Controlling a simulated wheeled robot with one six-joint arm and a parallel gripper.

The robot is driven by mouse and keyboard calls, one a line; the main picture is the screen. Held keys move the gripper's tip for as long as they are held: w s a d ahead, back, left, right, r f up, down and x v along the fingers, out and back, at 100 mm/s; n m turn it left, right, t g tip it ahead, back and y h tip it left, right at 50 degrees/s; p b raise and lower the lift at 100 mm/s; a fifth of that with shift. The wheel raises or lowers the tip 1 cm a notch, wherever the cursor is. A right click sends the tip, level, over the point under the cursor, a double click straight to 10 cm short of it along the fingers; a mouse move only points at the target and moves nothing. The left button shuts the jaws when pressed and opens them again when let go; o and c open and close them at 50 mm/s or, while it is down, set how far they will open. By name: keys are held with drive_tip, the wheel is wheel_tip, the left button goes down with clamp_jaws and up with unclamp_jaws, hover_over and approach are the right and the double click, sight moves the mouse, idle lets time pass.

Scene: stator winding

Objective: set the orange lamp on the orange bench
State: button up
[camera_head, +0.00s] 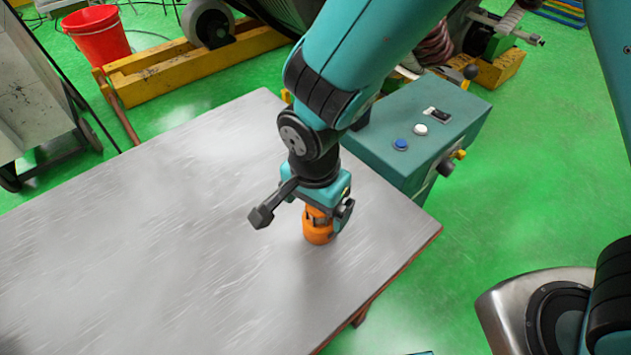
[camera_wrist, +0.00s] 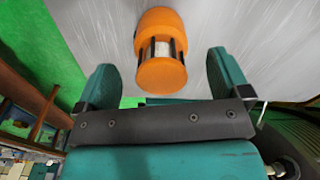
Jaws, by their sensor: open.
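The orange lamp (camera_head: 318,233) is a small orange cylinder standing on the bench near its right edge. The bench (camera_head: 150,240) has a scratched grey metal top and a reddish-brown edge. My gripper (camera_head: 322,203) is directly above the lamp and hides its upper part in the head view. In the wrist view, the lamp (camera_wrist: 162,74) shows orange ends and a pale middle behind dark bars. My open gripper (camera_wrist: 160,84) has one teal finger on each side of it, with visible gaps. Whether the lamp's base fully touches the bench is hard to tell.
A teal control box (camera_head: 425,125) with buttons stands against the bench's far right side. A yellow beam (camera_head: 195,65) and a red bucket (camera_head: 97,35) lie beyond the bench. The bench top left of the lamp is clear.

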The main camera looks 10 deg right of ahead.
wheel_tip(320, 180, up, 8)
drive_tip(key=shift+s+a+f+b, duration=0.1)
drive_tip(key=shift+f+b, duration=0.15)
drive_tip(key=shift+b, duration=0.05)
drive_tip(key=shift+r, duration=0.45)
drive_tip(key=s+d+r+n+y, duration=0.4)
drive_tip(key=s+d+r+n, duration=0.5)
drive_tip(key=n, duration=0.6)
drive_tip(key=shift+s+d+r, duration=0.2)
drive_tip(key=shift+d+r, duration=0.7)
drive_tip(key=shift+d, duration=0.2)
